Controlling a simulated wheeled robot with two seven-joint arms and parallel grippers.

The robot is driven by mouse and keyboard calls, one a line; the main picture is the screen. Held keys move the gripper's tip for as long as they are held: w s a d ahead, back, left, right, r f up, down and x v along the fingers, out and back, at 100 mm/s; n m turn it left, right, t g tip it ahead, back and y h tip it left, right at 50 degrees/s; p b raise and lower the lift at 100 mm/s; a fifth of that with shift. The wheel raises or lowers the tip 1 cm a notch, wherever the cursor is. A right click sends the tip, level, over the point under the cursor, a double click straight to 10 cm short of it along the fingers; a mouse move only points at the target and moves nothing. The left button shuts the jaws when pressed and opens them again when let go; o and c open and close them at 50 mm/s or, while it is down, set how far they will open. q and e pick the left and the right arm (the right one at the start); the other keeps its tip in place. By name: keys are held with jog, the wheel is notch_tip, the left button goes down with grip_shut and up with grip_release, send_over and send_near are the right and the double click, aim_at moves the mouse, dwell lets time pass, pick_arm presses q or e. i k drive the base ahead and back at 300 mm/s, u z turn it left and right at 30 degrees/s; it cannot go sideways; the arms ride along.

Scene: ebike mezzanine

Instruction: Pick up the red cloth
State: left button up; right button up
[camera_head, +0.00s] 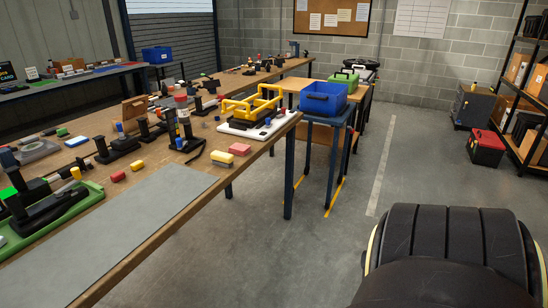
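A small folded red-pink piece, which looks like the red cloth (239,149), lies on the wooden workbench (262,141) near its right front edge. A yellow block like a sponge (222,157) lies just to its left, close to the edge. A white tray with a yellow frame (236,125) stands just behind the cloth. Neither of my grippers is in view.
A grey mat (120,235) covers the near bench top. Dark tools and small parts crowd the bench behind it. A blue bin (324,97) stands on a side table beyond the bench end. The floor (310,245) right of the bench is clear.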

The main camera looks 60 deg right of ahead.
aim_at(237, 148)
jog(key=z, duration=0.9)
jog(key=k, duration=1.15)
jog(key=z, duration=0.3)
jog(key=i, duration=0.55)
jog(key=u, duration=0.8)
jog(key=i, duration=0.8)
jog(key=z, duration=0.8)
jog(key=i, duration=0.55)
jog(key=z, duration=0.65)
